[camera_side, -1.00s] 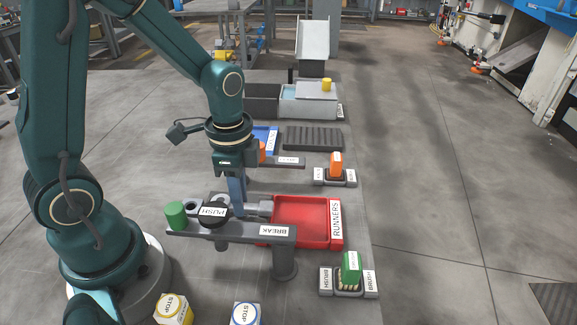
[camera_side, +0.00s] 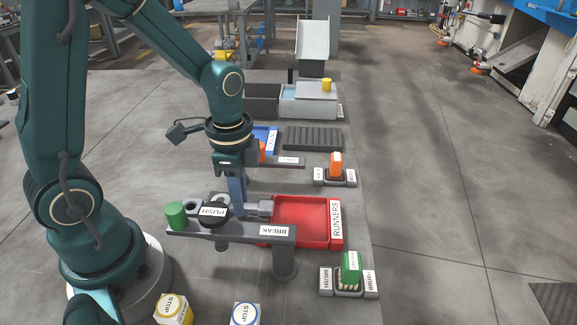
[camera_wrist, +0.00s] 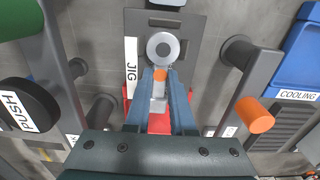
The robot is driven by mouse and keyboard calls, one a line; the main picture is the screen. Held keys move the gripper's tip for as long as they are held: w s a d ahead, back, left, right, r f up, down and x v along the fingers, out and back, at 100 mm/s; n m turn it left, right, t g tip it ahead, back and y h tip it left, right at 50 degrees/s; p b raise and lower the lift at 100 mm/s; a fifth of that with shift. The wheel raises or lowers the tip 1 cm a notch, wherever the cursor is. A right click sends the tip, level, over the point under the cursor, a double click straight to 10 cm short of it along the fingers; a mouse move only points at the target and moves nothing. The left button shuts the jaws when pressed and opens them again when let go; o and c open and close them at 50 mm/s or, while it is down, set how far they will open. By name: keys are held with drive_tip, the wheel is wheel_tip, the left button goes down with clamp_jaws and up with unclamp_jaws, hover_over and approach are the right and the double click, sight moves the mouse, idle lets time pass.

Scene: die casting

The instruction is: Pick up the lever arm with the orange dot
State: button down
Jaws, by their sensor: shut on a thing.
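The lever arm (camera_wrist: 163,47) is a grey metal part with a round ringed end. Its orange dot (camera_wrist: 160,74) shows between my fingertips in the wrist view. It lies at the grey plate labelled JIG (camera_wrist: 190,22); whether it touches the plate I cannot tell. My gripper (camera_wrist: 160,78) is shut on the lever arm just behind the ringed end. In the side view my gripper (camera_side: 237,205) points down behind the PUSH knob, and its fingertips are partly hidden.
The red RUNNERS tray (camera_side: 305,220) is right of my gripper. The BREAK bar (camera_side: 255,233) with its black PUSH knob (camera_side: 212,212) and green handle (camera_side: 175,215) stands in front. An orange handle (camera_wrist: 255,114) is close on the right in the wrist view.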

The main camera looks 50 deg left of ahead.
drive_tip(key=shift+r, duration=0.8)
drive_tip(key=r, duration=0.1)
drive_tip(key=a+r, duration=0.1)
drive_tip(key=r, duration=0.1)
drive_tip(key=shift+s, duration=0.15)
drive_tip(key=s+a+r, duration=0.5)
drive_tip(key=a+r, duration=0.1)
drive_tip(key=a, duration=0.3)
drive_tip(key=w+d+r+n, duration=0.3)
drive_tip(key=w+d+n, duration=0.5)
drive_tip(key=d+n, duration=0.1)
drive_tip(key=shift+w+r, duration=0.15)
drive_tip(key=shift+r, duration=0.05)
